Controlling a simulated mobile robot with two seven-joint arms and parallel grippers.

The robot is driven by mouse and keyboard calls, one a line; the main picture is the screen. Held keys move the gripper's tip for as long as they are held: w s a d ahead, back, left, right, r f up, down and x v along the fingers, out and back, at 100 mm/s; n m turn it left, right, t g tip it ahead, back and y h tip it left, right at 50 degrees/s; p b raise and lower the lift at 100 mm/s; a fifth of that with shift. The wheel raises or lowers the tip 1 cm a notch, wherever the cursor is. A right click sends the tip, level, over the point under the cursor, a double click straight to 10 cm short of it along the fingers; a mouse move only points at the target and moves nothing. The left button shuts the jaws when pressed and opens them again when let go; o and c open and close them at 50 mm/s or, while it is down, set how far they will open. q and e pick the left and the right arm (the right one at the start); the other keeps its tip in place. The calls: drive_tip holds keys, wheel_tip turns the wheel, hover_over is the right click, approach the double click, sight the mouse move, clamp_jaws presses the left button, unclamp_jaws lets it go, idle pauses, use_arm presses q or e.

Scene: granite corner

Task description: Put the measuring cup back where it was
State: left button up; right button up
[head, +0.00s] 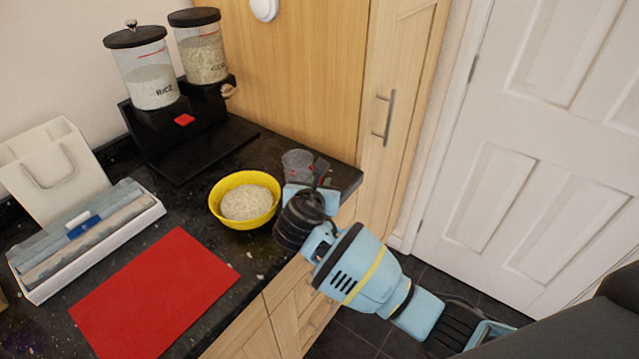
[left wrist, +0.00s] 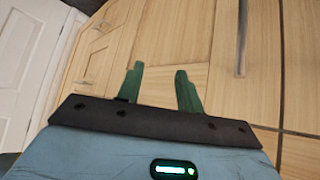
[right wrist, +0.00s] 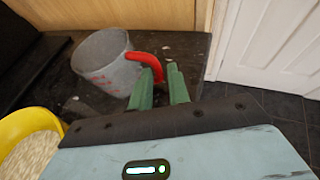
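The measuring cup (head: 297,165) is clear grey with red markings. It is at the counter's far right corner, right of the yellow bowl (head: 226,215). In the right wrist view the cup (right wrist: 100,65) shows its red handle (right wrist: 146,60) reaching to my right fingertips. My right gripper (head: 322,174) has its fingers close together on the handle's end, also seen in the right wrist view (right wrist: 161,75). I cannot tell whether the cup's base touches the counter. My left gripper (left wrist: 158,75) is open and empty, facing wooden cabinet fronts; it is outside the head view.
A dispenser stand (head: 190,135) with a rice container (head: 150,85) and a second grain container (head: 203,55) stands at the back. A red mat (head: 155,295) and a white box (head: 95,250) lie left. Grain fills the bowl. A tall wooden cabinet (head: 300,75) borders the counter.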

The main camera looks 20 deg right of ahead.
drive_tip(key=shift+o, duration=1)
drive_tip(key=shift+r, duration=0.1)
